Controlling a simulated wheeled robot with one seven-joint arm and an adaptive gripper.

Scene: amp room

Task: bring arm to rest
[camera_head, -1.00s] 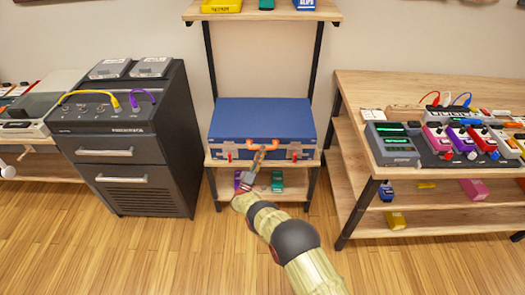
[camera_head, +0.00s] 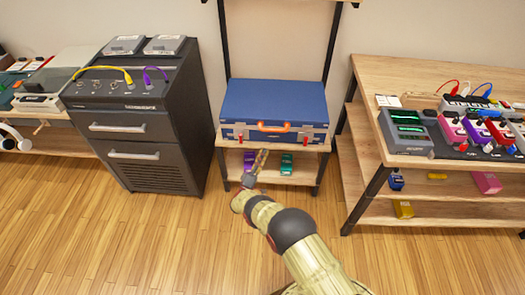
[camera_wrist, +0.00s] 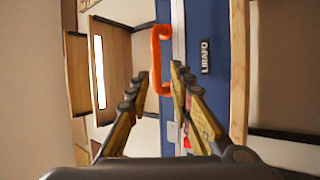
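My gripper (camera_head: 260,153) is on my outstretched arm, in front of the lower shelf and just below the case's orange handle in the head view. In the wrist view my gripper (camera_wrist: 160,72) has its two fingers apart, with nothing held between them. The blue case (camera_head: 275,100) lies shut on the middle shelf, and its orange handle (camera_head: 273,127) faces me. In the wrist view the handle (camera_wrist: 156,55) shows beyond the fingertips; whether they touch it is hard to tell, but the head view shows them apart.
A dark cabinet (camera_head: 145,155) with cables on top stands left of the shelf. A wooden table (camera_head: 372,75) with several pedals stands to the right. Purple (camera_head: 249,159) and green (camera_head: 286,164) pedals sit on the lower shelf. The wooden floor (camera_head: 110,250) in front is clear.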

